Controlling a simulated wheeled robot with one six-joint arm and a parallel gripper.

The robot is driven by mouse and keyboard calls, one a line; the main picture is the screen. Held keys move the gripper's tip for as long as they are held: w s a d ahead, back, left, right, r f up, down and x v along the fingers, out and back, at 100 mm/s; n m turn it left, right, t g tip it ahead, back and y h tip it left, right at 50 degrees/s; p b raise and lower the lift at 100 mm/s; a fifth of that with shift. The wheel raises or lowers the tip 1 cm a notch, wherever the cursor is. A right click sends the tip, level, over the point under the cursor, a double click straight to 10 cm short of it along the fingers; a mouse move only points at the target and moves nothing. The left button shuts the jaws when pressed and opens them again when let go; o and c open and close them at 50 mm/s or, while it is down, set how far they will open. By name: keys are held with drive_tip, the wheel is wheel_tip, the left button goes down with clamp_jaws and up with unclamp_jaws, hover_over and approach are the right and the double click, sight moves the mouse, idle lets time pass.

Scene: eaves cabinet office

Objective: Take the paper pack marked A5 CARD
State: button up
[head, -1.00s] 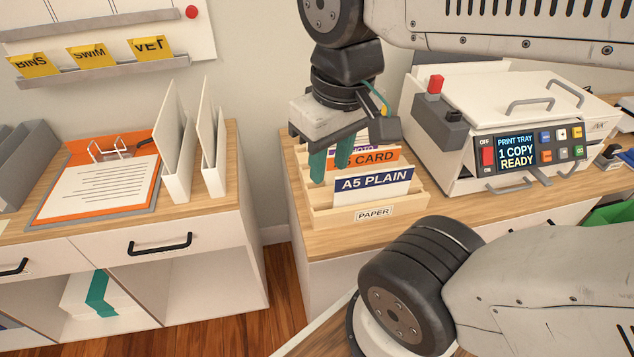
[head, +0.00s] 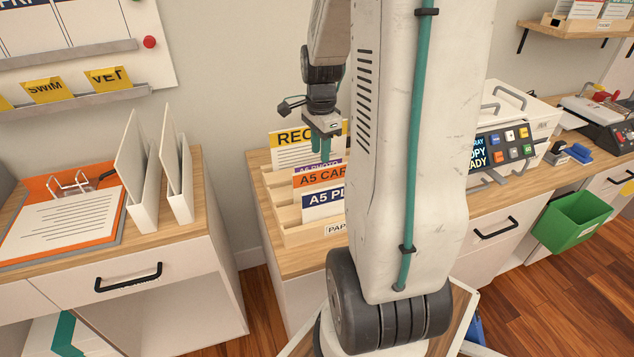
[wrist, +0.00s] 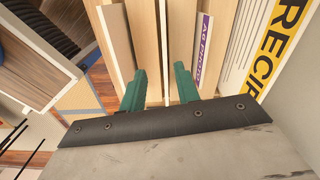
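The A5 CARD pack (head: 319,178), white with an orange label, stands in the wooden paper rack (head: 287,237) in the head view. The A5 PLAIN pack (head: 322,204) is in front of it and the purple-labelled A6 PHOTO pack (head: 312,168) behind. My arm hides their right parts. My gripper (head: 322,152) is over the rack, its teal fingers pointing down near the A6 PHOTO pack. In the wrist view my gripper (wrist: 158,88) has its fingers apart, with rack slats and a thin pale edge between them. I cannot tell whether that edge is the A5 CARD pack.
A yellow-labelled pack (head: 292,150) stands at the rack's back; it also shows in the wrist view (wrist: 275,40). The printer (head: 515,130) is right of the rack. White upright folders (head: 135,170) stand on the left cabinet. A green bin (head: 572,222) hangs at right.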

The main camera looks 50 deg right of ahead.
sight(329, 174)
drive_tip(key=d+f+m, duration=0.2)
drive_tip(key=f, duration=0.1)
drive_tip(key=shift+s+d, duration=0.3)
drive_tip(key=shift+d, duration=0.1)
wheel_tip(329, 174, down, 7)
drive_tip(key=shift+s, duration=0.1)
clamp_jaws()
